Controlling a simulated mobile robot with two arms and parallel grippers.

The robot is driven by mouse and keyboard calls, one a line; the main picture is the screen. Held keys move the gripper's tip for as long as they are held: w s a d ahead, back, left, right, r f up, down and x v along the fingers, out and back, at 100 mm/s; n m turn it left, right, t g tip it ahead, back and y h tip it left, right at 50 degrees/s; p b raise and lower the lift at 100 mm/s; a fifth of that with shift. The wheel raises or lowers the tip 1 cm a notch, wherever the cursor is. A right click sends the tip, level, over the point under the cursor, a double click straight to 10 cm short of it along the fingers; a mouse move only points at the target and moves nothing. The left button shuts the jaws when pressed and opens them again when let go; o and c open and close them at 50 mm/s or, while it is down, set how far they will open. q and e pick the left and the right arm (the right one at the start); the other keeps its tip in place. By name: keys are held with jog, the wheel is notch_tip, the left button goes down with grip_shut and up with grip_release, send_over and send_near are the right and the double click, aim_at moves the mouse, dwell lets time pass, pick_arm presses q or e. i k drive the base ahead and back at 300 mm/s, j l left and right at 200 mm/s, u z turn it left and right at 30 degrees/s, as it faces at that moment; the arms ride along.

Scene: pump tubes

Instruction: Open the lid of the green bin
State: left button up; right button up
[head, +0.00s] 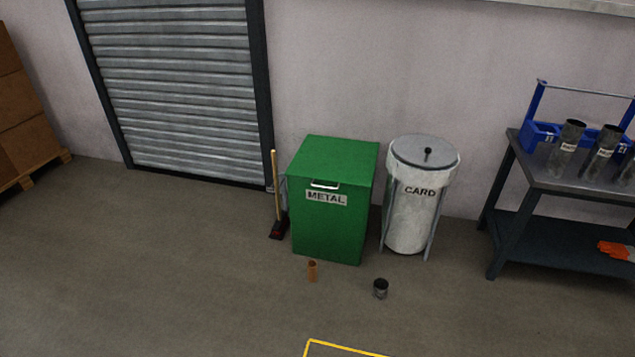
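The green bin (328,229) stands on the floor near the wall, in the middle of the head view. It is a box with a "METAL" label on its front. Its flat green lid (336,154) is shut. A light metal handle (324,184) sits at the top of the front, just above the label. Neither of my grippers shows in the head view.
A white "CARD" bin (408,222) with a grey lid stands close at the right. A broom (275,190) leans at the left. A copper-coloured tube (312,271) and a dark cylinder (380,289) stand on the floor in front. A workbench (558,175) is at the right.

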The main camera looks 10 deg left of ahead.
aim_at(339, 161)
jog(key=i+j, duration=0.25)
jog(key=i, duration=0.2)
jog(key=i+j, duration=0.25)
jog(key=i, duration=0.25)
